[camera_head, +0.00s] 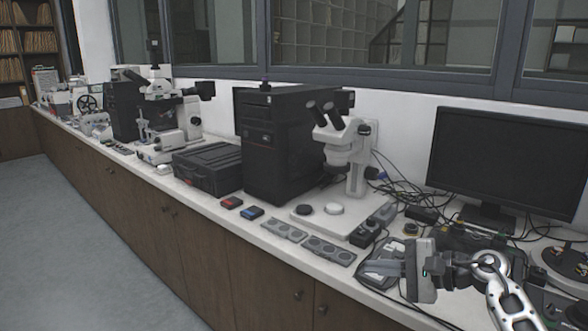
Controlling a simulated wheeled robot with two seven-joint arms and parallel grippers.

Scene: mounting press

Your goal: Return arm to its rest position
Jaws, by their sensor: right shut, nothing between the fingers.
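My right gripper (374,268) is in the lower right of the head view, over the front part of the white counter (282,258). Its arm comes in from the lower right corner and its fingers point left. The fingers are shut with nothing between them. A dark object lies just behind and below the fingers, partly hidden by them. I cannot tell how far above it the gripper is. My left gripper is not in view.
A white stereo microscope (350,160) stands behind the gripper, beside a black computer tower (275,140). A monitor (508,160) and loose cables are behind on the right. Grey sample plates (328,250) lie left of the gripper. The floor (70,250) in front is clear.

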